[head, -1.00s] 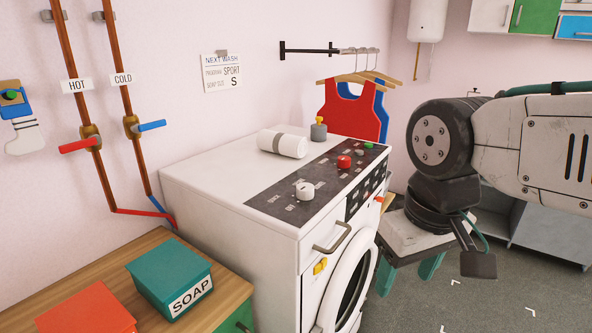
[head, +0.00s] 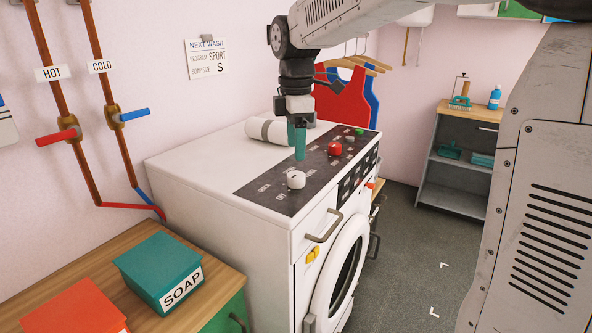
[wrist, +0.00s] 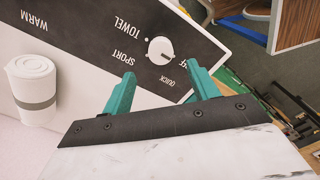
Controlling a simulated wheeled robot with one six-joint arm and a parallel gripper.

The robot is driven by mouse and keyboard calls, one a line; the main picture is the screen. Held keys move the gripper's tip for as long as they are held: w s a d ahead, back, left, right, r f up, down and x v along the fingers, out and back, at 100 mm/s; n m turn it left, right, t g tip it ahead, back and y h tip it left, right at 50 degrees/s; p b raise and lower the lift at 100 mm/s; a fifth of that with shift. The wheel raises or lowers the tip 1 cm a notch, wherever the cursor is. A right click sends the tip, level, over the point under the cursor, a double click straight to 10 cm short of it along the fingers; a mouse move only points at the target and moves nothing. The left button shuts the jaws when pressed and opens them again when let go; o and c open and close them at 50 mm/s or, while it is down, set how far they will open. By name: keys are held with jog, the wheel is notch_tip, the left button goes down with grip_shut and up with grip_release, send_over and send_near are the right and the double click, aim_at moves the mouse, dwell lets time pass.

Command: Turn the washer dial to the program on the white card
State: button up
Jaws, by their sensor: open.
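The white washer dial (head: 296,180) sits on the dark panel of the white washer (head: 215,190). In the wrist view the dial (wrist: 160,50) is ringed by labels, among them TOWEL, SPORT and QUICK. The white card (head: 207,59) on the wall reads program SPORT, soap size S. My gripper (head: 299,157) is open above the panel, just behind the dial. In the wrist view its teal fingertips (wrist: 161,70) are apart and empty, with the dial beyond them.
A white cup with a grey band (head: 267,131) lies on the washer top. A red knob (head: 335,149) and a green button (head: 359,131) are farther along the panel. A teal SOAP box (head: 158,268) and a red box (head: 82,308) stand on the wooden counter.

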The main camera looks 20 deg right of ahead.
aim_at(296, 175)
notch_tip(296, 175, down, 7)
jog(key=shift+f, duration=0.15)
jog(key=c, duration=1)
